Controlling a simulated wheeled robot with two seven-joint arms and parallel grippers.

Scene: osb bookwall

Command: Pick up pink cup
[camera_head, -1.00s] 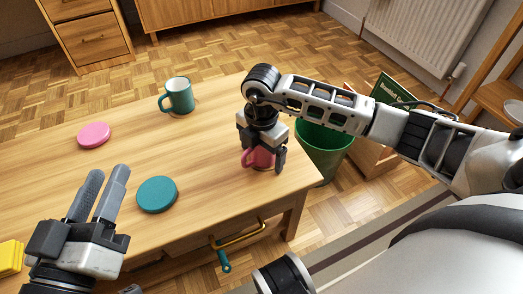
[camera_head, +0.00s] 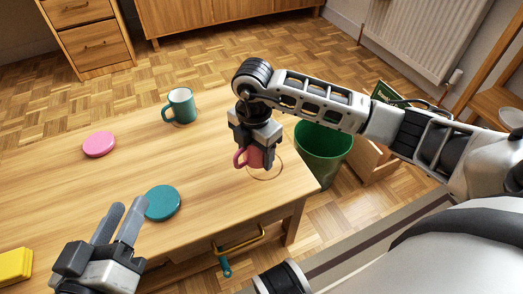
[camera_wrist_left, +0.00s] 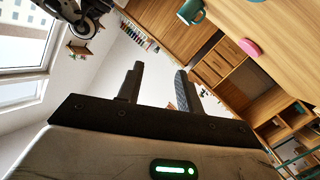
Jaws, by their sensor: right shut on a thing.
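The pink cup (camera_head: 254,158) is held in my right gripper (camera_head: 255,150) near the right end of the wooden table. Its handle points left, and the gripper hides its upper part. It looks raised a little, with a round mark or coaster (camera_head: 265,172) showing on the table beside and below it. My left gripper (camera_head: 122,222) is at the front left of the table, fingers apart and empty. Its open fingers also show in the left wrist view (camera_wrist_left: 158,85).
A teal mug (camera_head: 180,106) stands at the back of the table (camera_head: 60,200). A pink disc (camera_head: 99,144) and a teal disc (camera_head: 162,203) lie on it. A yellow block (camera_head: 14,265) is at the left edge. A green bin (camera_head: 322,152) stands on the floor beyond the right end.

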